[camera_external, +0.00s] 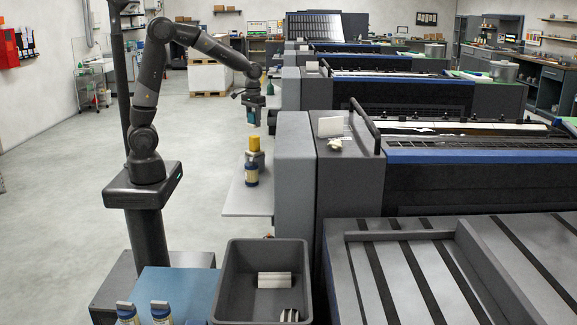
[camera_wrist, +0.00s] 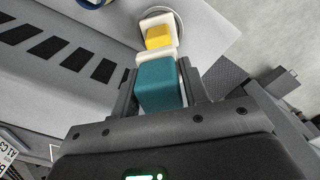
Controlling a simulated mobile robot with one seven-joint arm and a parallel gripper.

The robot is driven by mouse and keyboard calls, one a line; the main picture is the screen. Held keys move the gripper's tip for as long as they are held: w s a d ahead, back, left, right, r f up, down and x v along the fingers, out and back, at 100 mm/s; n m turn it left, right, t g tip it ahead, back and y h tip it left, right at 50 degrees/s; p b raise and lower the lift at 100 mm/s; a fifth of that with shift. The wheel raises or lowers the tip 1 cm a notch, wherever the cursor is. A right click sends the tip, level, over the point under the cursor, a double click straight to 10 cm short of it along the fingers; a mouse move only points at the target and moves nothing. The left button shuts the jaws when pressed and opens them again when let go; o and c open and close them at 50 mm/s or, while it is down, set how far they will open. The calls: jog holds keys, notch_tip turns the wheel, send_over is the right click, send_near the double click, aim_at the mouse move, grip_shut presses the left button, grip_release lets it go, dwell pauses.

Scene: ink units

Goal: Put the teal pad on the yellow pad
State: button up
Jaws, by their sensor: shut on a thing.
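The teal pad (camera_wrist: 160,87) is a blocky teal piece with a pale end, held between the two fingers of my gripper (camera_wrist: 158,78) in the wrist view. In the external view my gripper (camera_external: 252,104) points down with the teal pad (camera_external: 254,118) under it. The yellow pad (camera_external: 253,143) stands on a grey piece on a pale shelf, below the teal pad with a gap between them. The yellow pad also shows in the wrist view (camera_wrist: 158,37), on a white piece over a round grey base, just beyond the teal pad.
A dark bottle with a yellow band (camera_external: 251,174) stands on the pale shelf (camera_external: 240,202) in front of the yellow pad. Grey press housings (camera_external: 294,180) rise close on the right. A dark bin (camera_external: 230,283) is near the front. Open floor lies left of the shelf.

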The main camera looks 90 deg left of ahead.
aim_at(254, 127)
jog(key=shift+f, duration=1.95)
jog(key=o, duration=1)
jog(key=shift+f, duration=0.1)
notch_tip(254, 127, up, 12)
jog(key=shift+f, duration=0.1)
jog(key=shift+d+r, duration=0.1)
jog(key=shift+r, duration=0.2)
jog(key=s+d+m+t, duration=0.2)
jog(key=s+d+m, duration=0.1)
jog(key=s+d, duration=0.3)
jog(key=s+d+r+m+t, duration=0.1)
jog(key=s+d+m, duration=0.2)
jog(key=s+d, duration=0.3)
jog(key=s+d+m+t, duration=0.2)
jog(key=s+d+m, duration=0.1)
jog(key=s+d, duration=0.2)
jog(key=shift+s+d+r+t, duration=0.15)
jog(key=shift+s+d, duration=0.05)
jog(key=shift+s, duration=0.4)
jog(key=shift+s+d+r+t, duration=0.15)
jog(key=shift+s+d, duration=0.05)
jog(key=shift+s, duration=0.35)
